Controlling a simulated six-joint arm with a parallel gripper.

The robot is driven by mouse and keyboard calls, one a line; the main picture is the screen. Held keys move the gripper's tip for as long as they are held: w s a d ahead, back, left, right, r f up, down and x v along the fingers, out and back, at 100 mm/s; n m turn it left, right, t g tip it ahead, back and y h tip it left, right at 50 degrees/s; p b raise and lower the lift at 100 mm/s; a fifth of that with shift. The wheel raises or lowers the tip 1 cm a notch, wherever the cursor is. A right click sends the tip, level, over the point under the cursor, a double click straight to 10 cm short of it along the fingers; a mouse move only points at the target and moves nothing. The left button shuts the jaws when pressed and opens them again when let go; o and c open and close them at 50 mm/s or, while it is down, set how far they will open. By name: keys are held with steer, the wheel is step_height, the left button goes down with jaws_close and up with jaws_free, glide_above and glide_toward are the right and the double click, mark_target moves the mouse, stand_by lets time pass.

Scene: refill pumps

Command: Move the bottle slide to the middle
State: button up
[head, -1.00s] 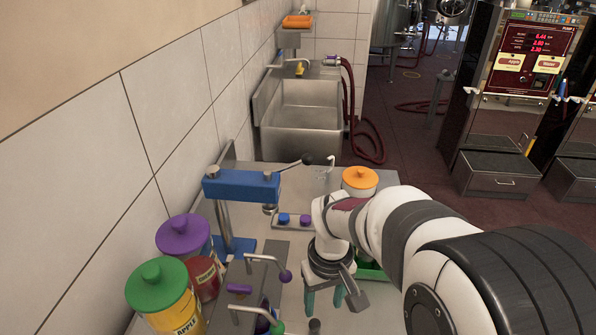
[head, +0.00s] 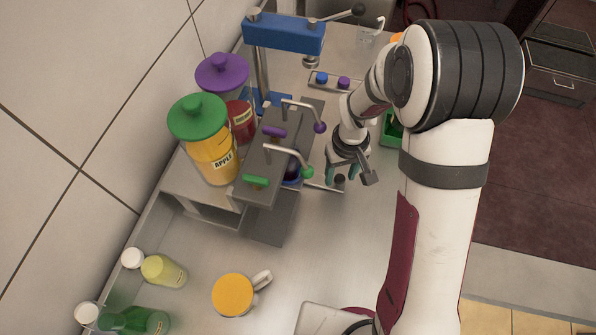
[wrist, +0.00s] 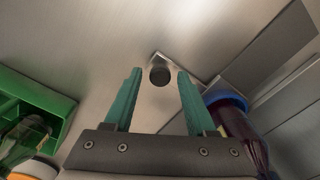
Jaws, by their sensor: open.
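My gripper (head: 341,177) is open and points down beside the pump stand, at the outer end of the bottle slide. The slide's dark round knob (head: 340,181) sits at the end of a thin metal bar. In the wrist view the knob (wrist: 160,76) shows between the two teal fingertips (wrist: 159,72), with a gap on each side. In the head view this bottle (head: 292,173) is mostly hidden under the pump stand.
The pump stand (head: 262,190) has purple and green levers. Jars with purple (head: 222,72) and green (head: 198,117) lids stand left of it. A green tray (head: 391,130) is right of my gripper. A mug (head: 234,294) and small bottles (head: 163,271) are in front. A blue press (head: 284,35) stands behind.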

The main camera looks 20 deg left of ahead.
jaws_close()
steer(key=shift+w, duration=4.8)
steer(key=shift+o, duration=0.9)
jaws_free()
step_height(320, 180, up, 16)
steer(key=shift+f, duration=0.1)
